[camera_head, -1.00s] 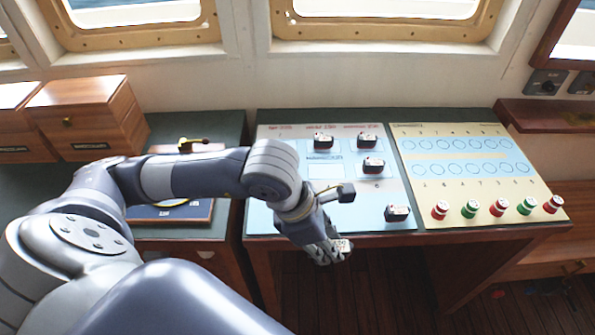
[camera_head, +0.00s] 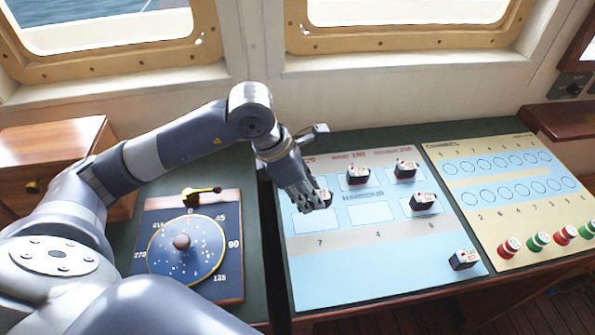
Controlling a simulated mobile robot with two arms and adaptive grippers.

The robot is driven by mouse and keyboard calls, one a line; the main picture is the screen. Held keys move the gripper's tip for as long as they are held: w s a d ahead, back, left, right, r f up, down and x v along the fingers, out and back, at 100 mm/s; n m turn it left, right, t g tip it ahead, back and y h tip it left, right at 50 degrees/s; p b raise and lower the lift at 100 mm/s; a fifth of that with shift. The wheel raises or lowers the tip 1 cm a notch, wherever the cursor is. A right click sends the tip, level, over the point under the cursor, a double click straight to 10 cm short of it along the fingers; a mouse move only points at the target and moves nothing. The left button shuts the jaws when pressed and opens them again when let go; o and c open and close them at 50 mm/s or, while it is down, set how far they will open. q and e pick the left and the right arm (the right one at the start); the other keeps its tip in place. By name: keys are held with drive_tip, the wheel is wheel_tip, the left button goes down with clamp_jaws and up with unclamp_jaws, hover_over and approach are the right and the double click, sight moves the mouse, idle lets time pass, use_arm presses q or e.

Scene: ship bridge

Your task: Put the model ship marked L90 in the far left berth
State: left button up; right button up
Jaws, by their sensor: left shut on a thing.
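My left gripper (camera_head: 318,198) is shut on a small dark-and-white model ship (camera_head: 326,196), mostly hidden by the fingers; its marking is not readable. The gripper is over the left part of the blue harbour board (camera_head: 340,270). The far left berth is hidden behind my gripper and wrist. I cannot tell whether the held ship touches the board. Other model ships sit in the far middle berth (camera_head: 358,177), the far right berth (camera_head: 404,171) and the near right berth (camera_head: 424,204). My right gripper is not in view.
The near left berth (camera_head: 313,222) and near middle berth (camera_head: 367,214) are empty. Another ship (camera_head: 463,259) stands at the board's near right. A yellow channel board (camera_head: 500,180) with red and green buoys is on the right, a compass dial panel (camera_head: 186,250) on the left.

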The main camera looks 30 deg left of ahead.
use_arm(q)
drive_tip(key=w+a, duration=0.1)
drive_tip(key=w, duration=0.1)
drive_tip(key=w+a+p, duration=0.1)
drive_tip(key=w+a, duration=0.1)
drive_tip(key=w+a+p, duration=0.1)
drive_tip(key=a, duration=0.1)
drive_tip(key=shift+w+a+f, duration=0.1)
drive_tip(key=shift+w+f, duration=0.2)
drive_tip(key=shift+w, duration=0.1)
drive_tip(key=shift+w+a+f, duration=0.15)
drive_tip(key=shift+w+a, duration=0.2)
drive_tip(key=shift+w, duration=0.05)
wheel_tip(320, 180, down, 3)
drive_tip(key=shift+f+p, duration=0.15)
drive_tip(key=shift+p, duration=0.75)
drive_tip(key=shift+f, duration=0.1)
drive_tip(key=shift+f+b, duration=0.2)
drive_tip(key=shift+b, duration=0.1)
drive_tip(key=o, duration=0.9)
drive_tip(key=shift+o, duration=0.2)
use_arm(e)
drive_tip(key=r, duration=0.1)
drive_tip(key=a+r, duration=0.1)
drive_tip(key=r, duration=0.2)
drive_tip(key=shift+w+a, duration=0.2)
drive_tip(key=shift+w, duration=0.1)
